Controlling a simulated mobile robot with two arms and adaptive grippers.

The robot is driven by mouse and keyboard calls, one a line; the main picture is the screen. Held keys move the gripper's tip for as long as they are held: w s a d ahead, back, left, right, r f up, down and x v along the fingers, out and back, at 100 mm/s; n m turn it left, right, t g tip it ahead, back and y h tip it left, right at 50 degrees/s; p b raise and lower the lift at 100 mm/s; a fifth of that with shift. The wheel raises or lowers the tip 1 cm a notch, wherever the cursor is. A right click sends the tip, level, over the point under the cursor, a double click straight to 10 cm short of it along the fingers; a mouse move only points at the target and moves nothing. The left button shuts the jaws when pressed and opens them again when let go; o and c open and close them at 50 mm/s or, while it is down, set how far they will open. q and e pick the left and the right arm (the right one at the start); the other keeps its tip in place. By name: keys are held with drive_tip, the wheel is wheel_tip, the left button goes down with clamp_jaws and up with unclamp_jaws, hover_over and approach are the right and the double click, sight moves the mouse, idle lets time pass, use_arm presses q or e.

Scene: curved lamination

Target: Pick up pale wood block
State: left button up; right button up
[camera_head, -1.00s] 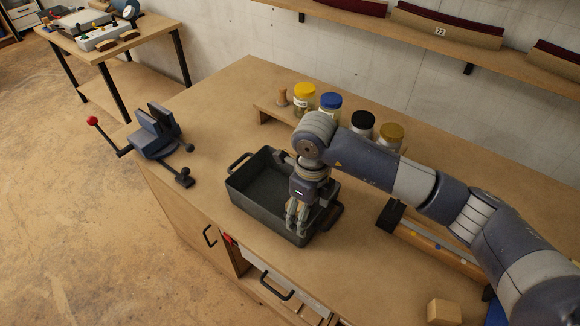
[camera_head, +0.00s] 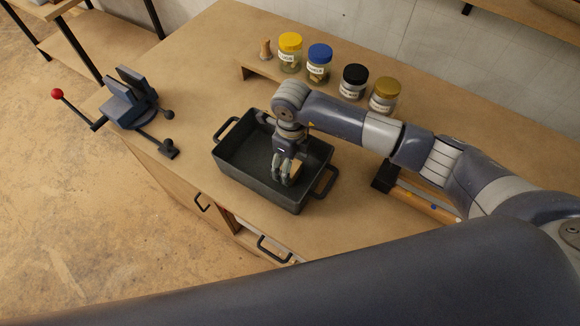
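My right gripper (camera_head: 285,177) points down into the dark grey tray (camera_head: 232,178), inside its right part. A small pale wood-coloured piece (camera_head: 297,168) shows at its fingers, partly hidden by them. I cannot tell whether the fingers hold it or it lies behind them, nor whether it is a pale wood block. The tan block seen earlier at the lower right is not visible now; a large dark arm link of mine covers that area. My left gripper is not in view.
Several lidded jars, including one with a yellow lid (camera_head: 290,50), stand on a low wooden riser behind the tray. A dark blue vise (camera_head: 130,100) sits at the left edge. A black-ended wooden tool (camera_head: 420,203) lies right of the tray. Bench between vise and tray is clear.

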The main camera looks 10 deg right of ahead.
wheel_tip(320, 180, down, 3)
drive_tip(key=shift+a+r+p, duration=0.15)
drive_tip(key=shift+p, duration=0.25)
drive_tip(key=shift+f, duration=0.3)
drive_tip(key=c, duration=1.2)
drive_tip(key=shift+o, duration=0.2)
drive_tip(key=shift+r, duration=0.1)
